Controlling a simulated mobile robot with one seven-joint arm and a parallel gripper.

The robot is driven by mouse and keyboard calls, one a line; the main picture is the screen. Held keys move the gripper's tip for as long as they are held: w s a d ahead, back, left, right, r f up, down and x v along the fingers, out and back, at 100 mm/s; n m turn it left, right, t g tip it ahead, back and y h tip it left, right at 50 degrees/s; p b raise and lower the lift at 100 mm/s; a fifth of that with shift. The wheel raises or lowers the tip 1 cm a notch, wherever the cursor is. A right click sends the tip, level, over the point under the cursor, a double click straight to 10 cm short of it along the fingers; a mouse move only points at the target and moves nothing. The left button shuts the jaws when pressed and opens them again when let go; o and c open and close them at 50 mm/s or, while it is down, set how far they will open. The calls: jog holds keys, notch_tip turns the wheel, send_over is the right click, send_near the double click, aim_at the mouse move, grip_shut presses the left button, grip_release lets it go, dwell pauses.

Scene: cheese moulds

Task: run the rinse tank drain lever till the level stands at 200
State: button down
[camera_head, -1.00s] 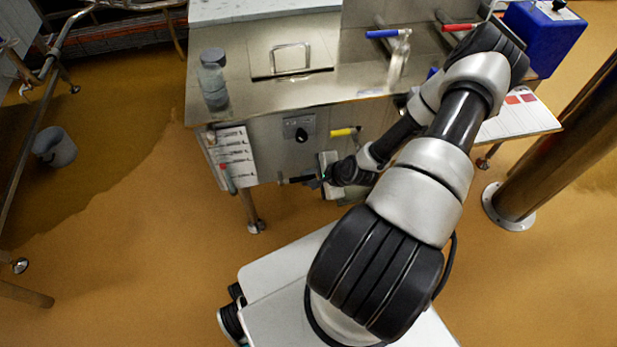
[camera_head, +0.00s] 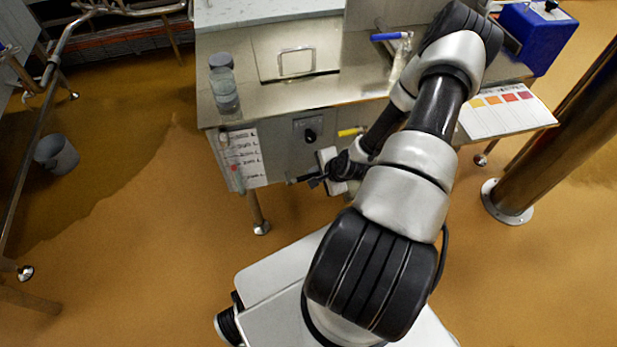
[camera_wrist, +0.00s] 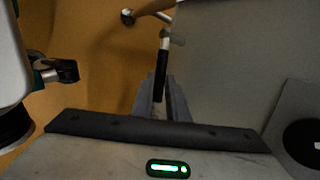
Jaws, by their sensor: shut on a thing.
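The rinse tank (camera_head: 283,150) is the steel-fronted unit in the head view. On its front left is a white scale card (camera_head: 246,150) with a thin upright tube and a small red mark (camera_head: 234,168); its figures are too small to read. A lever with a black grip (camera_wrist: 161,76) rises between my fingers in the wrist view; I take it for the drain lever. My gripper (camera_head: 316,181) is shut on it low at the tank front (camera_wrist: 160,105). The lever's lower part is hidden, and the head view shows little of it.
A black knob (camera_head: 309,135) and a yellow handle (camera_head: 349,131) sit on the tank front near my gripper. A blue handle (camera_head: 388,37) and a grey-lidded bottle (camera_head: 223,85) are above. A steel column (camera_head: 545,150) stands right. The floor at left is open around a grey bucket (camera_head: 57,153).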

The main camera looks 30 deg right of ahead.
jog(key=shift+w+a+r+n+g+h+p, duration=0.15)
jog(key=shift+a+r+n+g+h+p, duration=0.25)
jog(key=shift+r+h, duration=0.35)
jog(key=shift+w+a+r+n+g+h+p, duration=0.2)
jog(key=shift+a+r+h+p, duration=0.3)
jog(key=shift+h, duration=0.45)
jog(key=c, duration=1.7)
grip_release()
jog(key=shift+s, duration=0.1)
jog(key=shift+c, duration=0.2)
jog(key=shift+a+r, duration=0.1)
jog(key=shift+r, duration=0.05)
jog(key=p+v, duration=0.7)
jog(key=v, duration=1)
jog(key=shift+a+p, duration=0.15)
jog(key=shift+p, duration=0.2)
